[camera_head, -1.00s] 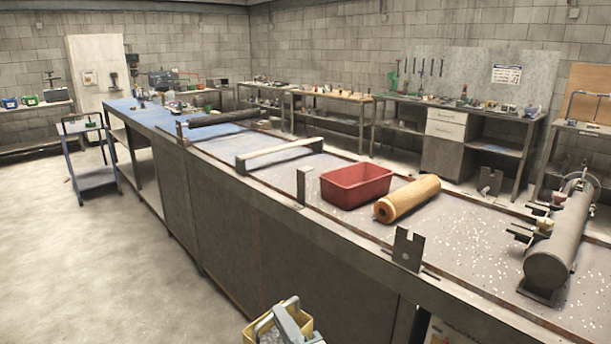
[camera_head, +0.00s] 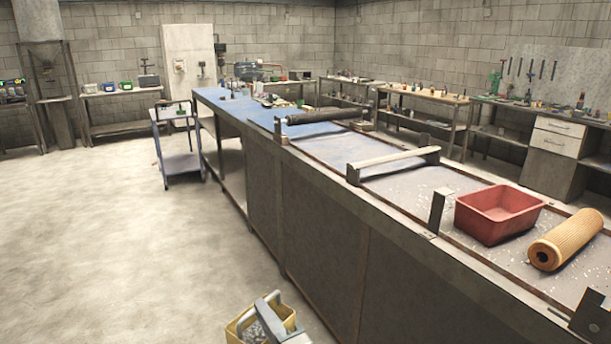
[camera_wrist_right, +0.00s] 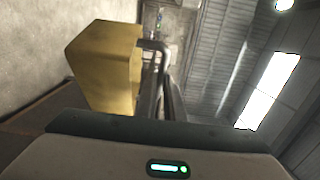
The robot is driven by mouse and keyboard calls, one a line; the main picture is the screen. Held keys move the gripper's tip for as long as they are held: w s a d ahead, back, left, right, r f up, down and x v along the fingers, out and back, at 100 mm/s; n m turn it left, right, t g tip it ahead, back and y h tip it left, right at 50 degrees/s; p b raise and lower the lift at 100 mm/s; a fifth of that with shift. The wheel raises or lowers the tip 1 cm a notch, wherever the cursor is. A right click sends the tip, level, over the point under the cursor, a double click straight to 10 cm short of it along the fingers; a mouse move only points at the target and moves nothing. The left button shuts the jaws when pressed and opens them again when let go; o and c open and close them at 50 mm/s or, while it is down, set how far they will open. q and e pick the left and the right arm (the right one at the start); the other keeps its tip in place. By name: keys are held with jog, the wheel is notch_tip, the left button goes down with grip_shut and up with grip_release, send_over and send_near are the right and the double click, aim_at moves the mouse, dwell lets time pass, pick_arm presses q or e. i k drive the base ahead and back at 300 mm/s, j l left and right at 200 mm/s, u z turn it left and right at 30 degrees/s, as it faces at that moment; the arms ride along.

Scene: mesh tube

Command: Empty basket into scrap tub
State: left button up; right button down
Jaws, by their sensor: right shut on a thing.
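My right gripper (camera_head: 272,308) is at the bottom of the head view, shut on the grey handle of a yellow basket (camera_head: 236,331). Small grey pieces show inside the basket. The basket hangs beside the long bench, over the floor side; its lower part is cut off by the frame. In the right wrist view the basket's yellow side (camera_wrist_right: 105,65) and its bent handle (camera_wrist_right: 152,47) show beyond the gripper. A red open tub (camera_head: 492,222) stands on the bench at the right; no contents are visible in it. My left gripper is not in view.
The long bench (camera_head: 330,265) also carries an orange mesh tube (camera_head: 568,240) beside the red tub, upright metal brackets, and a dark roller (camera_head: 325,116) farther back. A blue cart (camera_head: 180,160) stands on the floor at the left. The floor (camera_head: 130,250) left of the bench is clear.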

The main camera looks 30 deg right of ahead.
aim_at(491, 215)
jog(key=i, duration=0.8)
jog(key=i+j+z, duration=0.1)
jog(key=i+z, duration=0.2)
jog(key=i+j+z, duration=0.2)
jog(key=i+z, duration=0.15)
jog(key=i+j+z, duration=0.15)
jog(key=z, duration=0.3)
jog(key=i+j+z, duration=0.5)
jog(key=z, duration=0.35)
jog(key=i+j+z, duration=0.1)
jog(key=j+z, duration=1.15)
jog(key=j, duration=0.25)
